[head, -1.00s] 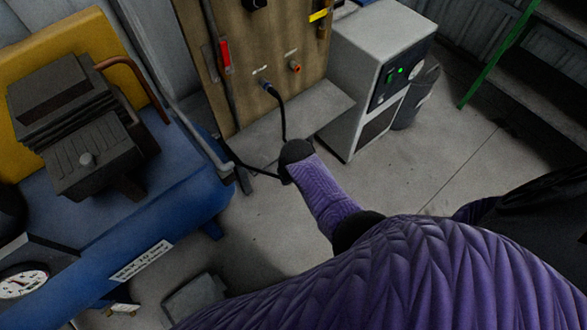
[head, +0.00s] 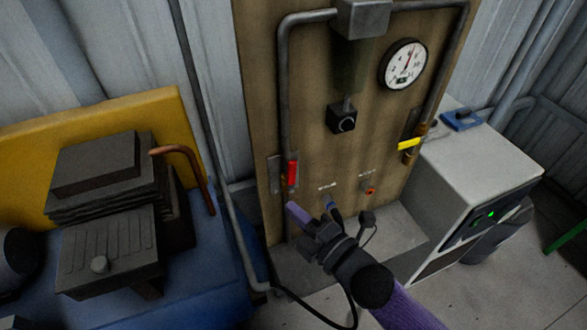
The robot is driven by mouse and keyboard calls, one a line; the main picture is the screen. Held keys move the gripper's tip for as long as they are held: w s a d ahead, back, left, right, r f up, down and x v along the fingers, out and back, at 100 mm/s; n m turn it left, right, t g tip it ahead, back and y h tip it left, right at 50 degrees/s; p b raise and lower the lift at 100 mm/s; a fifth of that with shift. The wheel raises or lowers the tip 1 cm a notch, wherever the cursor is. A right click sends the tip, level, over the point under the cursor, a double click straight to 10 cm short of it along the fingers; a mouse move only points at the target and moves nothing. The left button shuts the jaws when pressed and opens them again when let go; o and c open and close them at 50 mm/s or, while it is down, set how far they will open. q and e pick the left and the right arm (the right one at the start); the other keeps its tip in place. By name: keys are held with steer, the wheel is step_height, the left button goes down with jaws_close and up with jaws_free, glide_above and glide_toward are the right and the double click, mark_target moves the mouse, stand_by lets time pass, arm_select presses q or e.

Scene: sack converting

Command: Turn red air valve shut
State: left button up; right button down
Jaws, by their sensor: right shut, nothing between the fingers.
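The red air valve handle (head: 292,173) is on the left pipe of the wooden panel (head: 325,75), and it points along the pipe, close to upright. My right gripper (head: 306,218) is in front of the panel's lower part, a little below and right of the red handle. It is shut with nothing in it. It appears apart from the handle, though the depth gap is hard to judge. My left gripper is not in view.
A yellow handle (head: 409,144) sits on the right pipe, below a round gauge (head: 403,64). A grey cabinet (head: 480,160) stands at right. A black hose (head: 318,317) hangs below my right gripper.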

mark_target(292, 173)
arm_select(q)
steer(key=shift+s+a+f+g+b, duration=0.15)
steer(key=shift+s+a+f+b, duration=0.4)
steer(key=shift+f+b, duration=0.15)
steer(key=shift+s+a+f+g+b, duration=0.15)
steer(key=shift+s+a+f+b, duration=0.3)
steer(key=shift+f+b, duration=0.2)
arm_select(e)
steer(key=shift+w+a, duration=0.2)
steer(key=shift+w, duration=1.1)
steer(key=shift+w+a, duration=0.2)
steer(key=shift+w, duration=1.15)
steer(key=shift+w+a, duration=0.2)
steer(key=shift+w, duration=1.1)
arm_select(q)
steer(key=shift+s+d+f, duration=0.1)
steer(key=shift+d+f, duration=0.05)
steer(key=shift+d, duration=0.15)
arm_select(e)
steer(key=shift+d+m, duration=0.25)
steer(key=shift+m, duration=0.35)
